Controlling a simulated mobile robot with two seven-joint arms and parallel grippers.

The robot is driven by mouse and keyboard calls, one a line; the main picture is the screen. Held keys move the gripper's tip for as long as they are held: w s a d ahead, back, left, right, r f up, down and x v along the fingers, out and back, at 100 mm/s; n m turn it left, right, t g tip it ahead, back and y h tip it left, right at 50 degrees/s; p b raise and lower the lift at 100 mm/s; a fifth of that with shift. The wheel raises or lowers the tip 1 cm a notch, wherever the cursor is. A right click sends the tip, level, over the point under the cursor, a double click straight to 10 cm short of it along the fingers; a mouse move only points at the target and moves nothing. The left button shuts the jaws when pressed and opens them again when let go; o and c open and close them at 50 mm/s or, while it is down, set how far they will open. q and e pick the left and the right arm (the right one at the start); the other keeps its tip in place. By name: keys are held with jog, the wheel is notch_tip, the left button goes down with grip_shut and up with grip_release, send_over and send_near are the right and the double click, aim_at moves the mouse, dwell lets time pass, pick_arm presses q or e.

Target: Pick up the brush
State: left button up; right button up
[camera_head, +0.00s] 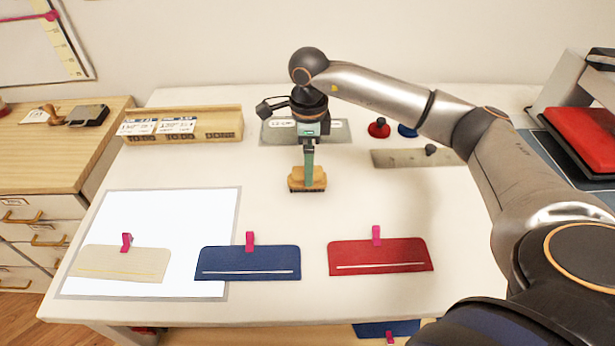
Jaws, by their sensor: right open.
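The brush (300,184) is a small block with a tan wooden top and dark bristles below. It rests on the white table (270,212) near the middle. My right gripper (309,182) points down directly over the brush, with its fingers at the brush's top and hiding part of it. The gripper is open; whether its fingers touch the brush I cannot tell. My left gripper is not in view.
Beige (120,264), blue (248,263) and red (380,257) fabric pieces with pink clips lie along the front. A wooden box (222,131) stands at the back left. A grey plate (400,158) lies right of the brush. Table around the brush is clear.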

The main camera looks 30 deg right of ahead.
aim_at(295, 180)
notch_tip(295, 180, down, 3)
jog(key=shift+a+f, duration=0.1)
jog(key=shift+f, duration=0.1)
grip_shut()
dwell(0.7)
jog(key=shift+r, duration=0.1)
